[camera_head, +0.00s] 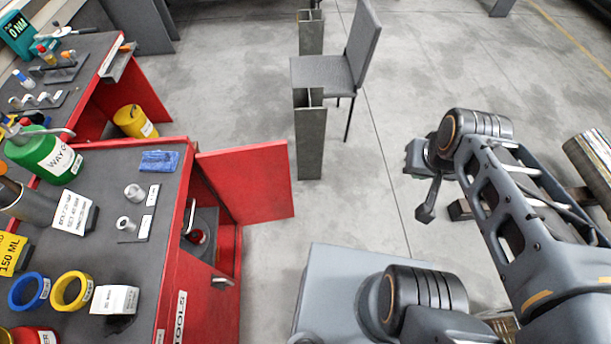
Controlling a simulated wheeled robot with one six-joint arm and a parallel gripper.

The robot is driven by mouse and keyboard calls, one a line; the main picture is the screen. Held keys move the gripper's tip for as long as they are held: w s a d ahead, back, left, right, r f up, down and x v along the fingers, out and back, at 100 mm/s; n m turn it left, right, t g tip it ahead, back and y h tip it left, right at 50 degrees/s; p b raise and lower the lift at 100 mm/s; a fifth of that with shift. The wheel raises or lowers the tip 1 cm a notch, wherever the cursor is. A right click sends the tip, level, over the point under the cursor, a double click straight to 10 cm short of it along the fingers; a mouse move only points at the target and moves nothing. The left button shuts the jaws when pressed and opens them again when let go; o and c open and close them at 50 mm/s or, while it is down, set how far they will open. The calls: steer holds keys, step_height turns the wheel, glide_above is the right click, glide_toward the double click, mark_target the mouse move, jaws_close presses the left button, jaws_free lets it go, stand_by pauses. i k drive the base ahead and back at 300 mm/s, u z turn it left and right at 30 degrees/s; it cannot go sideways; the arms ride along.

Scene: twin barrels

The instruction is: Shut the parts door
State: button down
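A red door (262,182) stands open on the right side of the red workbench cabinet (178,270), swung out over the floor. Behind it the compartment is open, and a small red round item (199,236) shows inside. No label shows on this door. A red front marked TOOLS (176,318) is nearer, with a handle (222,282) close by. My gripper (426,208) hangs over the floor, well to the right of the open door and apart from it. It is small and seen from behind, so its finger opening does not show.
Grey posts (310,140) and a grey chair (345,68) stand beyond the door. Bare floor (350,215) lies between door and gripper. The benchtop holds a green jug (45,155), a blue cloth (159,161) and rings. A yellow can (133,121) stands behind.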

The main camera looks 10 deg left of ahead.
mark_target(254, 181)
steer(key=z, duration=0.55)
steer(key=i, duration=4.85)
steer(key=u, duration=5.35)
steer(key=i, duration=0.6)
steer(key=u, duration=0.35)
steer(key=i, duration=1.35)
steer(key=z, duration=0.15)
